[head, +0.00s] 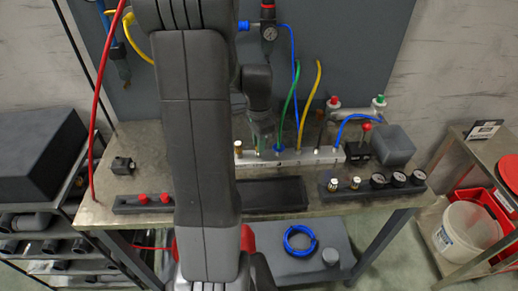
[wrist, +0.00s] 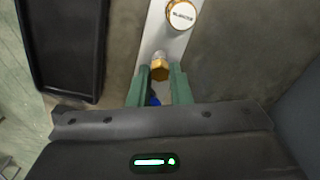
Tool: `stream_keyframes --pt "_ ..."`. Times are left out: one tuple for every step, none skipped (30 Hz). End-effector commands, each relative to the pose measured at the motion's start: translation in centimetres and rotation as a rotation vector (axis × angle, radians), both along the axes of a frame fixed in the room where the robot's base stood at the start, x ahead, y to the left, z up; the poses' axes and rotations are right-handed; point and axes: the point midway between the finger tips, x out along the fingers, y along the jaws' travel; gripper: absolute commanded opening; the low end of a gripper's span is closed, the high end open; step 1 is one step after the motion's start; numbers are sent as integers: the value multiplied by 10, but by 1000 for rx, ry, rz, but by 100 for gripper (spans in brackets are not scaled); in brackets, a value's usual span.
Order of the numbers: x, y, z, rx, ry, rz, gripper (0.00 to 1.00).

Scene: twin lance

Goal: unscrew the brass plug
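In the wrist view, a brass hex fitting (wrist: 160,68) sits on the pale manifold strip (wrist: 168,42), between or just past my gripper's tips. Farther along the strip is a round brass cap (wrist: 181,15) with a white lettered top. It also shows at the manifold's left end in the head view (head: 238,149). I cannot tell for certain which is the brass plug. My gripper (wrist: 161,75) has two green fingers, apart, with a gap between them; contact with the hex fitting is not clear. In the head view my gripper (head: 262,135) is low over the manifold, partly hidden.
Green (head: 289,103), blue (head: 296,75) and yellow (head: 311,95) hoses rise from the manifold close right of my gripper. A black tray (head: 272,194) lies in front. A grey block (head: 393,146) stands at the right. The bench's left part is mostly clear.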

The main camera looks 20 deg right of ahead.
Motion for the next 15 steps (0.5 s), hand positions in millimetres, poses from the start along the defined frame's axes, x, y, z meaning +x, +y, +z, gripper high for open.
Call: stream_keyframes --pt "-1 0 0 1 2 0 0" --pt "-1 0 0 1 2 0 0" --pt "-1 0 0 1 2 0 0" --pt "-1 0 0 1 2 2 0" --pt "-1 0 0 1 3 8 0" --pt "-1 0 0 1 3 24 0" --pt "-1 0 0 1 3 45 0" --pt "-1 0 0 1 3 70 0" --pt "-1 0 0 1 3 113 0" --pt "-1 0 0 1 3 148 0" --pt "-1 0 0 2 3 183 0" --pt "-1 0 0 1 3 228 0" --pt "-1 0 0 1 4 263 0" --pt "-2 0 0 1 4 298 0" --pt "-2 0 0 1 4 344 0"
